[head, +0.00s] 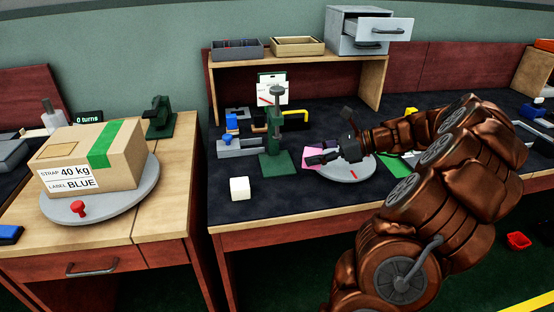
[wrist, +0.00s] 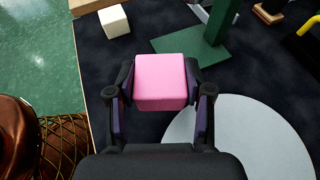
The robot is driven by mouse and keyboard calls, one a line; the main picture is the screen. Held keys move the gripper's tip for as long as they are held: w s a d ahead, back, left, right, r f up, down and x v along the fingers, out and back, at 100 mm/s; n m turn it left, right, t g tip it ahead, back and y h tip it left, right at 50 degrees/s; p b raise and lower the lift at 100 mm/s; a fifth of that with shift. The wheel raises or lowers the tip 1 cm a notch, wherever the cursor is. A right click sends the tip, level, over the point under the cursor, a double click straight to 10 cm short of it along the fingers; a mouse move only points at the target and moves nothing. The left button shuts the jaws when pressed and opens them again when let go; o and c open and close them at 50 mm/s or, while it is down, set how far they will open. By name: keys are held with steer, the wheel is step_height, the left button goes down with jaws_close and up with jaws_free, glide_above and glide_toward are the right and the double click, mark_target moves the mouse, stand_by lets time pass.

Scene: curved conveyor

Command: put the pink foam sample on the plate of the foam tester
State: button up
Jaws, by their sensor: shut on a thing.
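The pink foam sample (head: 309,163) is a soft-looking block; it also fills the space between my fingers in the wrist view (wrist: 162,82). My gripper (head: 314,157) is shut on it, with one finger on each side (wrist: 160,90). The foam tester (head: 276,150) is a green stand with a grey top part, just left of the sample in the head view. Its green base (wrist: 188,50) lies ahead of the sample in the wrist view, apart from it. The tester's upper part is outside the wrist view.
A white cube (head: 239,189) sits near the bench's front edge, left of the tester. A round grey disc (head: 352,172) lies below my gripper, to the right. A grey vise-like tool (head: 240,148) and a yellow-handled item (head: 297,117) stand near the tester. Dark bench top between is clear.

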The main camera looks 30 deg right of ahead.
steer(key=b, duration=0.1)
glide_above(279, 165)
steer(key=shift+f, duration=0.6)
steer(key=shift+f+b, duration=0.55)
steer(key=shift+f, duration=1.15)
steer(key=shift+f, duration=0.1)
steer(key=o, duration=0.5)
steer(key=shift+c, duration=0.2)
steer(key=p+v, duration=0.2)
steer(key=v, duration=1)
